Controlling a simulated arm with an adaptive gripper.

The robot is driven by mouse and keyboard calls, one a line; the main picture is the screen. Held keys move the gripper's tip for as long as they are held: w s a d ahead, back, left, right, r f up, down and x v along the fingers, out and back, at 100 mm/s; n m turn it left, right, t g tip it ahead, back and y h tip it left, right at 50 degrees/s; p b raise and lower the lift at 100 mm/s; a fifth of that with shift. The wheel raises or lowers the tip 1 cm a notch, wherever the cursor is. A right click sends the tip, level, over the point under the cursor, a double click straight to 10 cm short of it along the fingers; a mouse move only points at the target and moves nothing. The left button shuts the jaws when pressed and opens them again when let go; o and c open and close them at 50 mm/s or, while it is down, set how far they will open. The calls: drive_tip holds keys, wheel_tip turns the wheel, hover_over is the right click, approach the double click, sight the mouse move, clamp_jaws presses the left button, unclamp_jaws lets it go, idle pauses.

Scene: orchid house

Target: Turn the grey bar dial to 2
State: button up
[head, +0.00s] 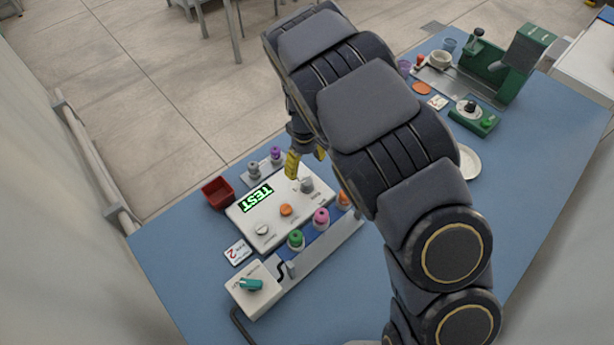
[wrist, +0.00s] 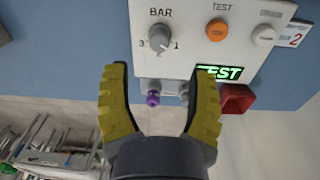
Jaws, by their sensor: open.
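The grey bar dial (wrist: 160,38) sits on the white panel (wrist: 200,45) under the printed word BAR. In the wrist view a 3 shows to its left and a 1 to its right. The dial's pale mark seems to point to the lower right; its exact setting is too small to tell. The dial also shows in the head view (head: 307,185), near the panel's right end. My gripper (wrist: 160,80) is open and empty, with yellow fingers spread. It is apart from the dial, and in the head view (head: 306,160) it hangs just beyond the panel's far edge.
An orange TEST button (head: 286,210), a white knob (head: 262,229) and a lit TEST display (head: 257,197) share the panel. Coloured bottles on a rail (head: 330,237) stand in front. Small bottles (head: 276,154) and a red bin (head: 217,193) stand behind. A card (head: 238,252) shows a red 2.

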sight(307, 182)
wheel_tip(307, 182, down, 8)
drive_tip(key=shift+d+r, duration=0.15)
drive_tip(key=shift+r, duration=0.1)
clamp_jaws()
